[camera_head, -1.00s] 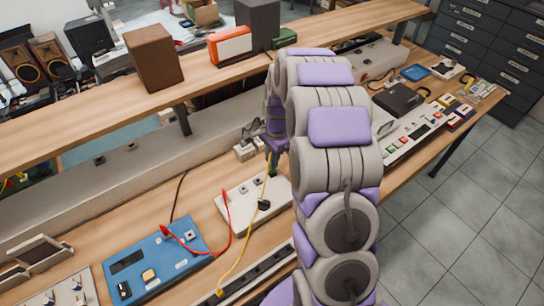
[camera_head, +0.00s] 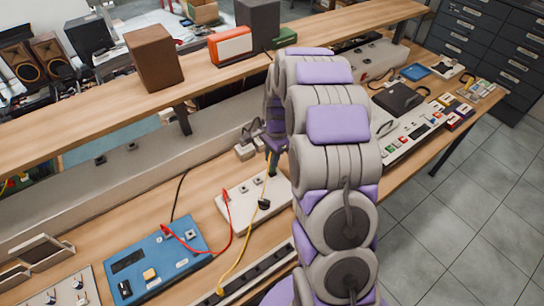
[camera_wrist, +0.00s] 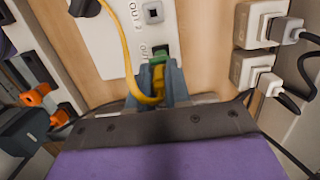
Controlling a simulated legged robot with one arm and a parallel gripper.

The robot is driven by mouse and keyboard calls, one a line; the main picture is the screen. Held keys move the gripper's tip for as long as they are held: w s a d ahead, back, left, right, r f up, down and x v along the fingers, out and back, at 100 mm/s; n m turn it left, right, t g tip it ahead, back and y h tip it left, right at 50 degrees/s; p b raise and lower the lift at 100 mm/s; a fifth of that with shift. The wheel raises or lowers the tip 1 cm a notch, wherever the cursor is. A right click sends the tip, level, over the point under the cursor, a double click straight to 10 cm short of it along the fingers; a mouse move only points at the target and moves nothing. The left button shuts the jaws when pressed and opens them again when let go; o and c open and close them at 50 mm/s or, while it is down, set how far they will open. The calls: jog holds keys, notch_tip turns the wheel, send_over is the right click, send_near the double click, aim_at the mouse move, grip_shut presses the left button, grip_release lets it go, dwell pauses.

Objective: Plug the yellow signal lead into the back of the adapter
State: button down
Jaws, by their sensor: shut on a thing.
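In the wrist view my gripper (camera_wrist: 158,88) is shut on the yellow plug end of the yellow signal lead (camera_wrist: 128,50). The lead loops up and away from the fingers. A small green adapter (camera_wrist: 157,65) sits just ahead of the yellow plug, beside a dark socket on a white box (camera_wrist: 187,30) marked OUT. The fingers partly hide where yellow and green meet, so I cannot tell whether the plug is seated. In the head view the yellow lead (camera_head: 240,260) crosses the white box (camera_head: 232,205); my arm hides most of the gripper.
White power plugs (camera_wrist: 262,25) with black cables stand close on the right in the wrist view. A blue box (camera_head: 150,262) with a red lead (camera_head: 205,252) lies to the left. A shelf (camera_head: 110,110) runs behind the bench.

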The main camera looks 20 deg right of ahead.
jog(key=c, duration=1)
grip_release()
jog(key=shift+w+d+r+p, duration=0.2)
jog(key=shift+r+p, duration=0.8)
jog(key=shift+r, duration=2.7)
jog(key=shift+s+d+r+p, duration=0.1)
jog(key=shift+d+r+p, duration=0.6)
jog(key=shift+r, duration=3)
jog(key=shift+w+d+r+p, duration=0.15)
jog(key=shift+r+p, duration=1.1)
jog(key=shift+r, duration=2.45)
jog(key=shift+a, duration=0.1)
